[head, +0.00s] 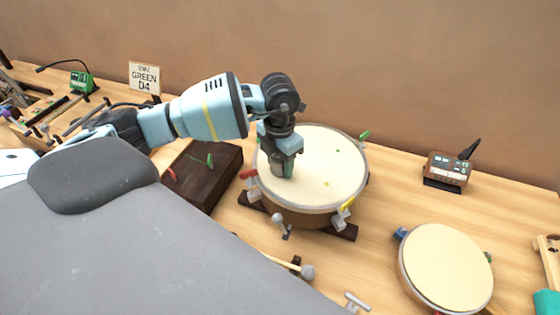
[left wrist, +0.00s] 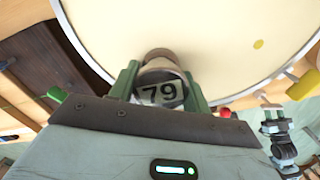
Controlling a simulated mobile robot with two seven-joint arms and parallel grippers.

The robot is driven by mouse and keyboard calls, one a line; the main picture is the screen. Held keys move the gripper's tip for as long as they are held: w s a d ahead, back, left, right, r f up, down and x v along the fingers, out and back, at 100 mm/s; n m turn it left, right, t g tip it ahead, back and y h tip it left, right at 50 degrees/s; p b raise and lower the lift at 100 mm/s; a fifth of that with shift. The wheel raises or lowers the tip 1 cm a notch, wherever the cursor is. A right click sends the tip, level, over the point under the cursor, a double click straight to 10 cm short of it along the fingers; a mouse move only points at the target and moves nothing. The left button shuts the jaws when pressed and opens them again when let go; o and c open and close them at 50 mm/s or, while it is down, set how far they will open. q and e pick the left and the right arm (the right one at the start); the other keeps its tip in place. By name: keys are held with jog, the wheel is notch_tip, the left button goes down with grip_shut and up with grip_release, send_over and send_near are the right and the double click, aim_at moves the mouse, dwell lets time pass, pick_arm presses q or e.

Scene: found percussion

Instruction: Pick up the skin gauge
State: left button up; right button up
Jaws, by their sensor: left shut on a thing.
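The skin gauge (left wrist: 160,88) is a small round body with a display reading 79, seen in the left wrist view. My left gripper (left wrist: 162,90) is shut on it, with one green finger on each side. In the head view my left gripper (head: 283,170) points down over the left part of the large drum (head: 325,160), and hides most of the gauge. I cannot tell whether the gauge touches the drum skin.
A smaller drum (head: 445,265) stands at the front right. A brown device (head: 447,172) with a black antenna-like part stands at the back right. A dark wooden box (head: 205,175) lies left of the large drum. A mallet (head: 307,271) lies in front. A GREEN D4 sign (head: 144,77) stands at the back left.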

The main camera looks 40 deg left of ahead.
pick_arm(q)
jog(key=shift+r, duration=0.15)
jog(key=shift+r, duration=0.6)
notch_tip(320, 180, up, 2)
jog(key=shift+r, duration=0.2)
jog(key=s+d, duration=0.3)
jog(key=s, duration=0.1)
jog(key=s+d, duration=0.3)
jog(key=s, duration=0.1)
jog(key=s+d+r, duration=0.1)
jog(key=s+d, duration=0.2)
jog(key=s, duration=0.2)
jog(key=shift+d, duration=0.3)
jog(key=shift+w, duration=0.1)
